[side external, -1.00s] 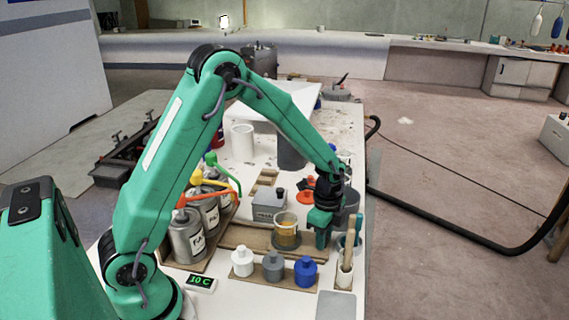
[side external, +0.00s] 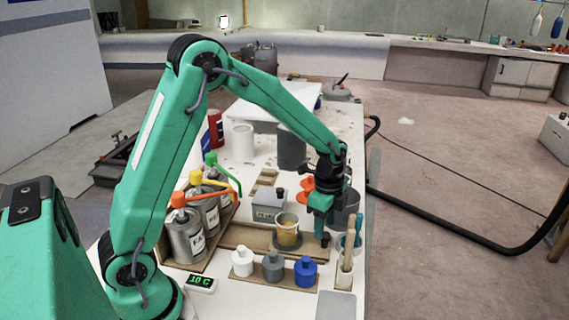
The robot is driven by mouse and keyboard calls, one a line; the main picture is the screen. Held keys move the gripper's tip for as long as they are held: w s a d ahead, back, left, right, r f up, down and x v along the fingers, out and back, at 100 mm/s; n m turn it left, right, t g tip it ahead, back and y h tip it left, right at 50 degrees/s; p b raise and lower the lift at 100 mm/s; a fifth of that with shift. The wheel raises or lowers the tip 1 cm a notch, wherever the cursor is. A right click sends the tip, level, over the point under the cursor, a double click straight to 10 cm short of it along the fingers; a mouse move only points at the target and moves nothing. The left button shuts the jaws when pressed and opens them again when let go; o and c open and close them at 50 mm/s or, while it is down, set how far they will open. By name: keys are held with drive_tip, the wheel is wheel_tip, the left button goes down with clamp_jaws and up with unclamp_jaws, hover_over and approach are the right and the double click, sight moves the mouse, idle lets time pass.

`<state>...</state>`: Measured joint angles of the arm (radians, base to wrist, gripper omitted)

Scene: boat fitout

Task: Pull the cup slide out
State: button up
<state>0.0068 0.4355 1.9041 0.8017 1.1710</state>
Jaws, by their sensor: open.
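My gripper (side external: 321,232) is open and points down, to the right of a clear cup with amber contents (side external: 287,230). The cup stands on a dark round base on a brown wooden board (side external: 240,238), which looks like the cup slide. A small dark knob (side external: 325,240) shows right at my fingertips, at the board's right end. I cannot tell whether the fingers touch it or stand around it.
White, grey (side external: 273,266) and blue (side external: 305,271) bottles stand in front on a strip. Several metal cans (side external: 185,238) with coloured spouts stand left. A holder with brushes (side external: 347,253) is close on the right. A grey box (side external: 269,204) and grey containers stand behind.

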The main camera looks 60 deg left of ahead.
drive_tip(key=shift+r, duration=1.6)
drive_tip(key=shift+s+r+n, duration=0.2)
drive_tip(key=shift+r+n, duration=0.1)
drive_tip(key=shift+r, duration=0.25)
drive_tip(key=s+r+n+t, duration=0.2)
drive_tip(key=s+r+n, duration=0.4)
drive_tip(key=s, duration=0.4)
drive_tip(key=s+r+n+t, duration=0.3)
drive_tip(key=s+r+n, duration=0.4)
drive_tip(key=s, duration=0.3)
drive_tip(key=shift+s+a+r+t, duration=0.15)
drive_tip(key=shift+s+r+t, duration=0.15)
